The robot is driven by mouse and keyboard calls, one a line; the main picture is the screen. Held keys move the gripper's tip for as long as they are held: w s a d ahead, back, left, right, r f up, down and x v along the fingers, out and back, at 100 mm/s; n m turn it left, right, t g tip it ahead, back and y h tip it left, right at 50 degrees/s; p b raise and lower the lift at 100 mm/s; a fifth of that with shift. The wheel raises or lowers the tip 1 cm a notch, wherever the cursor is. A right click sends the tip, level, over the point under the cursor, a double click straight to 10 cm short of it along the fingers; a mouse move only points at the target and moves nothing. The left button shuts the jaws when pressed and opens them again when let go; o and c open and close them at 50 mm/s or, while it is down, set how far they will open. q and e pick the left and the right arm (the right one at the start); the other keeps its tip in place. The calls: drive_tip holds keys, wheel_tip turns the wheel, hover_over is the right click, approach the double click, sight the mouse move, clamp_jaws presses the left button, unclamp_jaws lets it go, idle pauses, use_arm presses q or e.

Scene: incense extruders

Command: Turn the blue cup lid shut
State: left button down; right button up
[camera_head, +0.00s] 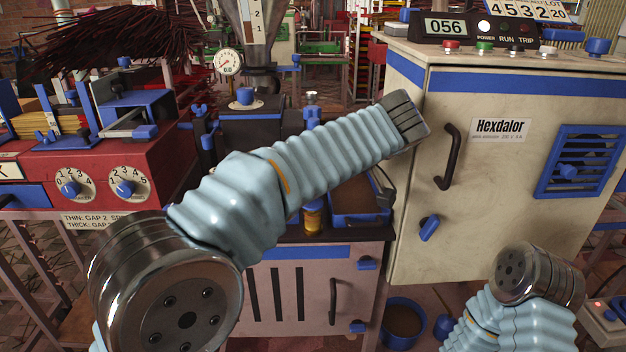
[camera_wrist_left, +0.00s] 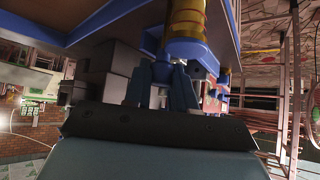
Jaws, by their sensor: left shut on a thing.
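An amber cup (camera_head: 312,219) stands beside a blue tray, just below my left arm's pale sleeve in the head view. The cup also shows in the left wrist view (camera_wrist_left: 187,17), which is upside down, so its blue lid (camera_wrist_left: 188,46) hangs below the amber body. My left gripper (camera_wrist_left: 172,76) is shut on the lid, with its fingers close together at the lid's middle. In the head view the arm hides these fingers and most of the lid. How far the lid is turned cannot be told. Only my right arm's sleeve shows at bottom right; its gripper is outside the frames.
The blue tray (camera_head: 350,218) lies right of the cup on the dark bench top. A cream cabinet (camera_head: 480,205) with a black handle stands close on the right. A red machine (camera_head: 100,165) with dials is on the left. A pressure gauge (camera_head: 228,62) stands behind.

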use_arm(q)
drive_tip(key=shift+a, duration=0.1)
drive_tip(key=c, duration=1)
unclamp_jaws()
drive_tip(key=shift+w, duration=0.1)
drive_tip(key=shift+o, duration=0.2)
drive_tip(key=p+v, duration=0.3)
drive_tip(key=v, duration=1)
drive_tip(key=shift+d+r, duration=0.25)
drive_tip(key=shift+d, duration=0.05)
